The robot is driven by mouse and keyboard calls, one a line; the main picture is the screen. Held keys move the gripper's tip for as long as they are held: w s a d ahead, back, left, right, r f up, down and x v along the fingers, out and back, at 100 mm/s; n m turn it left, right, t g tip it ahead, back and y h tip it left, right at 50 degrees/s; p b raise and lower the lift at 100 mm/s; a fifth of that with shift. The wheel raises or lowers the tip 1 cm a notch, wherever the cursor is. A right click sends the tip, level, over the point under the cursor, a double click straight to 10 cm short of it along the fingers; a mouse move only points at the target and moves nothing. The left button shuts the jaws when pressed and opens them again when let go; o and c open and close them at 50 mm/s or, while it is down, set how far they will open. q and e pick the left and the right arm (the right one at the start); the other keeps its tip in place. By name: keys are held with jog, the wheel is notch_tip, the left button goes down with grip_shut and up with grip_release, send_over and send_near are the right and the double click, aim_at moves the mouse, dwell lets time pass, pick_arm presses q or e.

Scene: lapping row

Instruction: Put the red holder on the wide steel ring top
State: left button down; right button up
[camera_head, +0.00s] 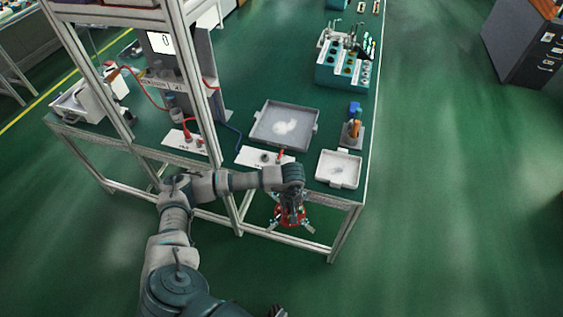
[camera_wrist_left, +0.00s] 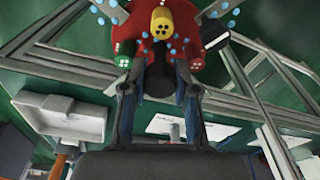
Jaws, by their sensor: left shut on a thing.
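The red holder (camera_head: 290,217) hangs below my left gripper (camera_head: 291,203), out past the front edge of the workbench near its right corner. In the left wrist view the red holder (camera_wrist_left: 136,22) shows a yellow knob, red and green knobs and blue dots. The two fingers of the left gripper (camera_wrist_left: 158,80) are shut on its dark central stem. I cannot pick out the wide steel ring top for certain. A dark tip at the bottom edge of the head view may be my right gripper (camera_head: 277,311); its jaws cannot be read.
The green workbench has a grey tray (camera_head: 284,125), a smaller white tray (camera_head: 339,169), a white plate (camera_head: 265,157) with small fittings, and a teal rack (camera_head: 345,68) at the back. Floor to the right is open.

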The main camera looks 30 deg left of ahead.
pick_arm(q)
jog(key=s+d+f+m, duration=0.3)
jog(key=d+f+m, duration=0.2)
jog(key=d+m, duration=0.2)
jog(key=shift+s+d+h, duration=0.2)
jog(key=shift+d+h, duration=0.2)
jog(key=shift+d, duration=0.2)
jog(key=shift+d, duration=0.1)
